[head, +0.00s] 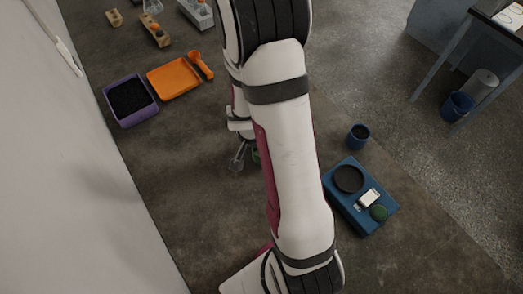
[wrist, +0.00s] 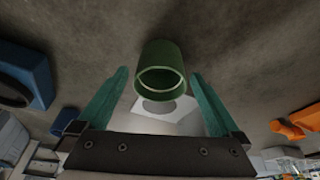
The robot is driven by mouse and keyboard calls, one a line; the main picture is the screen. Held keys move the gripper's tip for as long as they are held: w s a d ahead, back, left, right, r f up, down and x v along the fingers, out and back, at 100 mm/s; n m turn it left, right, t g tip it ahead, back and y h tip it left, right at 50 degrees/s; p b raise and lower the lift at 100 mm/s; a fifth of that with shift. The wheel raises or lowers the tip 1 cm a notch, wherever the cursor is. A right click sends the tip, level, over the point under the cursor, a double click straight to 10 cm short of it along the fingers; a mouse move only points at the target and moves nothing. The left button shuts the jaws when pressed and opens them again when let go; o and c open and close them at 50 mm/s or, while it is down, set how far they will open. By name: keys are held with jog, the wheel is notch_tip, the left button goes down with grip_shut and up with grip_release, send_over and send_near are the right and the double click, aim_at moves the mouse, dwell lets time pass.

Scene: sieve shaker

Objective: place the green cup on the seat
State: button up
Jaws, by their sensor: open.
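The green cup (wrist: 160,55) lies between my gripper's two teal fingers in the wrist view, its open rim facing the camera. In the head view only a sliver of the cup (head: 256,156) shows beside my arm, which hides the rest. My gripper (wrist: 160,73) is open, with a gap between each finger and the cup. In the head view my gripper (head: 238,161) is low over the brown surface. A blue machine (head: 345,210) stands to the right, with a round black disc (head: 349,178) on top that may be the seat.
A blue cup with dark contents (head: 359,134) stands behind the machine. A purple bin of dark grains (head: 129,100), an orange tray (head: 174,78) and an orange scoop (head: 201,65) are at the back left. A wall runs along the left. The floor at front left is clear.

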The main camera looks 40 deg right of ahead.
jog(key=shift+c, duration=0.2)
jog(key=c, duration=1.5)
jog(key=shift+r, duration=0.7)
jog(key=r, duration=0.3)
jog(key=shift+s+d+r, duration=0.2)
jog(key=shift+s+d, duration=0.05)
jog(key=shift+s, duration=0.05)
jog(key=s+d+r, duration=0.6)
jog(key=s, duration=0.3)
jog(key=d+f+n+t, duration=0.1)
jog(key=d+f+n, duration=0.1)
jog(key=d+n, duration=0.2)
jog(key=shift+n+y, duration=0.3)
jog(key=shift+y, duration=0.1)
jog(key=w+f, duration=0.2)
jog(key=w, duration=0.3)
jog(key=w+f, duration=0.3)
jog(key=w, duration=0.1)
jog(key=w+f, duration=0.3)
jog(key=w, duration=0.2)
jog(key=shift+w, duration=0.35)
